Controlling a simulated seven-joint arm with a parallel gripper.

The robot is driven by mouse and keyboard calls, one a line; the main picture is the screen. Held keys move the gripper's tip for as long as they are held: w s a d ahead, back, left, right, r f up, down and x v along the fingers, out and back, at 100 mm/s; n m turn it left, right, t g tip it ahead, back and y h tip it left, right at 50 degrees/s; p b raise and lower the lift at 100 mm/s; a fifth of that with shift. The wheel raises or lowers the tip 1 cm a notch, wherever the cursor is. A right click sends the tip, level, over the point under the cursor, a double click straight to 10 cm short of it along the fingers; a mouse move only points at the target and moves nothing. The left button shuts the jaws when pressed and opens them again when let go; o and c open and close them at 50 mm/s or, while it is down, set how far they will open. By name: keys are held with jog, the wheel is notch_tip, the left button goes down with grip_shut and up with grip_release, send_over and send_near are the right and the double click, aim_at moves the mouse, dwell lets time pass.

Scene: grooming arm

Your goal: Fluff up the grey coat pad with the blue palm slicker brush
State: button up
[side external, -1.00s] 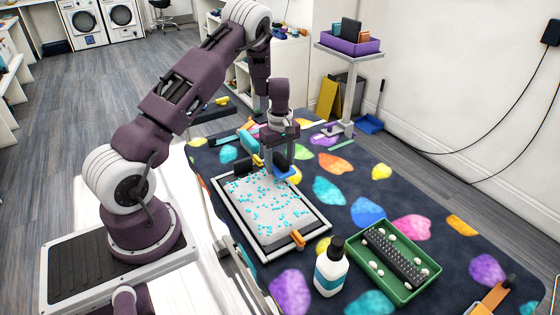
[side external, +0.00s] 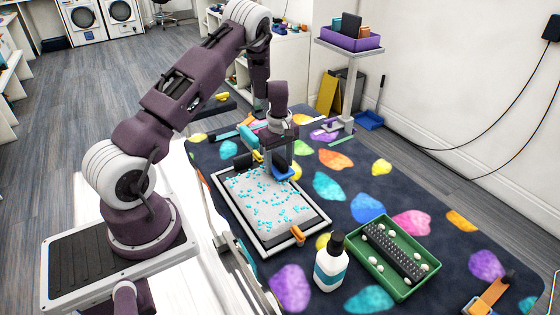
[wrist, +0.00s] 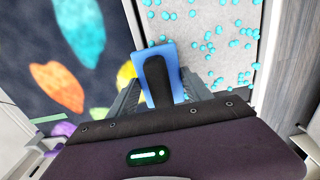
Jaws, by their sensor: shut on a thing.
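The grey coat pad (side external: 262,203) lies in a light-rimmed frame on the patterned mat, with many small cyan specks on it; it also shows in the wrist view (wrist: 221,45). My gripper (side external: 270,170) is at the pad's far end, pointing down. It is shut on the blue palm slicker brush (wrist: 174,58), whose black handle lies between the fingers. The brush also shows in the side view (side external: 285,174), at the far right edge of the pad. The brush's underside is hidden, so I cannot tell whether it touches the pad.
A white bottle (side external: 330,266) and a green tray (side external: 408,284) holding a dark ridged bar and several pale pieces stand right of the pad. An orange clip (side external: 297,234) sits on the frame's near edge. A purple bin (side external: 348,41) stands on a post behind. The mat (side external: 345,170) is clear right of the brush.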

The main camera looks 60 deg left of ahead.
jog(key=s, duration=0.8)
jog(key=shift+s, duration=0.15)
jog(key=s, duration=0.8)
jog(key=shift+f, duration=0.1)
dwell(0.5)
jog(key=w, duration=0.8)
jog(key=shift+w, duration=0.25)
jog(key=w, duration=0.8)
